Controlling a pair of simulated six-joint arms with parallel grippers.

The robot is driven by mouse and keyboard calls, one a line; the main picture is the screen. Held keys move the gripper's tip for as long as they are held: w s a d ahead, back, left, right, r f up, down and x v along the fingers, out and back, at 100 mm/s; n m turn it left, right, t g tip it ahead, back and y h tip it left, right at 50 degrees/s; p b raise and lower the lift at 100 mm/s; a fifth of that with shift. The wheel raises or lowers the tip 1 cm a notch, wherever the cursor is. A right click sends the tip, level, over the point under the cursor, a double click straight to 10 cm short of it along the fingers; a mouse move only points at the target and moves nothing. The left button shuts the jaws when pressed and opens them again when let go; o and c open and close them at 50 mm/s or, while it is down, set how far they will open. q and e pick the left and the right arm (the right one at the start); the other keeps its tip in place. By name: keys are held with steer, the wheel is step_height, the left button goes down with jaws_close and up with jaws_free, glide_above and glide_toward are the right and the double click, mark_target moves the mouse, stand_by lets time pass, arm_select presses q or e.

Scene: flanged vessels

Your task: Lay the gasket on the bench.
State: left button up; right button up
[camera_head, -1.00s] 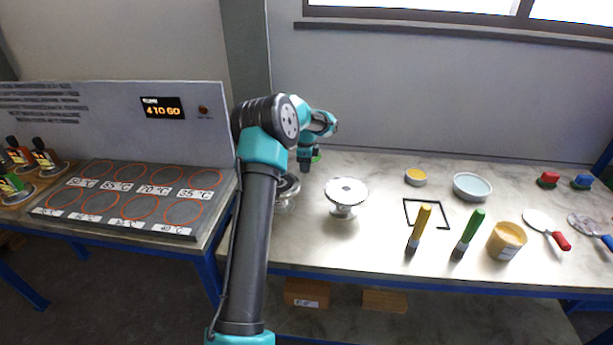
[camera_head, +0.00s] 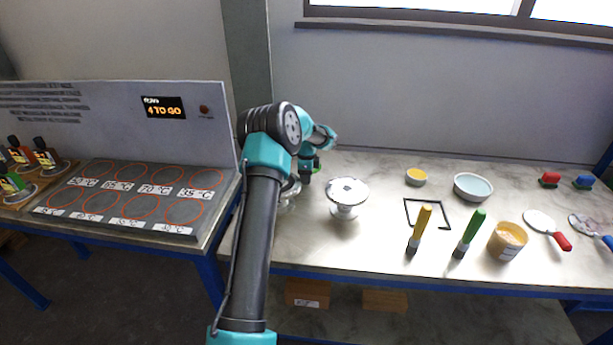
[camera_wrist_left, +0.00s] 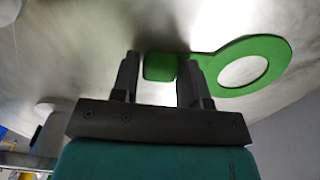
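The gasket (camera_wrist_left: 271,48) is a flat green ring with a neck and a square tab. In the left wrist view its ring lies to the upper right. My left gripper (camera_wrist_left: 160,68) has its fingers on either side of the tab, close to its edges, and looks shut on it. In the head view my left gripper (camera_head: 306,175) is at the left end of the bench (camera_head: 375,245), low near its back, with a bit of green at its tip. Whether the gasket touches the bench is unclear. My right gripper is out of view.
A flanged vessel (camera_head: 346,192) stands just right of my left gripper. Another shiny vessel (camera_head: 290,196) is partly behind my arm. A black square frame (camera_head: 407,214), brushes, tubs and spatulas occupy the bench to the right. A marked hotplate (camera_head: 130,200) stands left.

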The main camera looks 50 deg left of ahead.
arm_select(q)
steer(key=o, duration=0.3)
steer(key=shift+o, duration=0.2)
steer(key=shift+r, duration=0.1)
step_height(320, 180, up, 12)
stand_by(0.5)
